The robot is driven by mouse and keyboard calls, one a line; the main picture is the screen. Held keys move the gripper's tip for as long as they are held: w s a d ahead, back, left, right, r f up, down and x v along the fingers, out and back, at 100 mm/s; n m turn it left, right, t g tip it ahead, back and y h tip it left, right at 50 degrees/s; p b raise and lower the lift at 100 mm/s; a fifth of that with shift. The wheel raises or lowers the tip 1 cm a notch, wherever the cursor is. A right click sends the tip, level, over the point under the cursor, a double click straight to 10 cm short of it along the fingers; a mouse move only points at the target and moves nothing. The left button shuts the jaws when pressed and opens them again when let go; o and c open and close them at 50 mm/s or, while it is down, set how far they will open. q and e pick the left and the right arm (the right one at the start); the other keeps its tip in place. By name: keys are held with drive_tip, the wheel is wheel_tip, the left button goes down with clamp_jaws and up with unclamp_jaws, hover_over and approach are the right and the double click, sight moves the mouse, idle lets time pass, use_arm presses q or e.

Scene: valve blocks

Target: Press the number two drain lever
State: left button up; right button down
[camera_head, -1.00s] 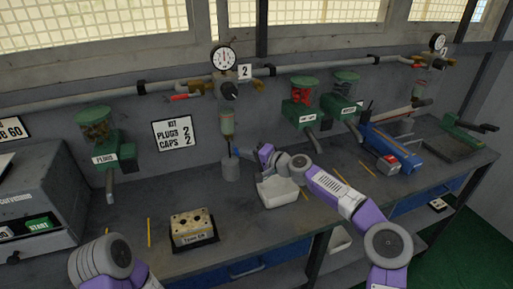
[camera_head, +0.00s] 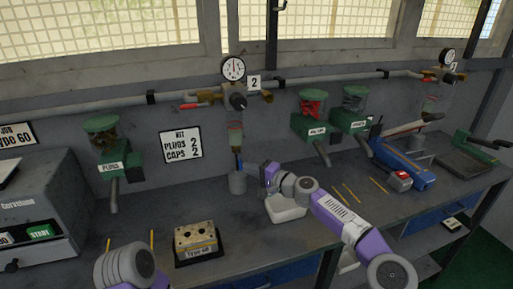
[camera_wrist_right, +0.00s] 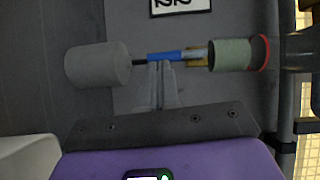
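The number two station has a gauge (camera_head: 233,68) beside a white "2" sign (camera_head: 254,83). Below it hangs a green bowl (camera_head: 235,135) with a small blue lever under it, at the bowl's brass outlet. In the right wrist view the blue lever (camera_wrist_right: 165,56) lies between the grey cup (camera_wrist_right: 97,65) and the green bowl (camera_wrist_right: 233,54). My right gripper (camera_wrist_right: 160,66) is shut, its fingertips together at the lever's edge, apparently touching it; exact contact is unclear. In the head view my right gripper (camera_head: 268,178) is right of the grey cup (camera_head: 237,184). My left gripper is out of view.
A yellow block (camera_head: 197,240) sits on the bench at front centre. A red handle (camera_head: 195,106) is on the pipe. Green dispensers (camera_head: 112,150) and a blue tool (camera_head: 405,165) flank the area.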

drive_tip(key=w+d+v, duration=0.1)
drive_tip(key=w+v, duration=0.1)
drive_tip(key=v, duration=1.1)
drive_tip(key=shift+w+d, duration=0.15)
drive_tip(key=shift+d, duration=0.1)
drive_tip(key=shift+f, duration=0.15)
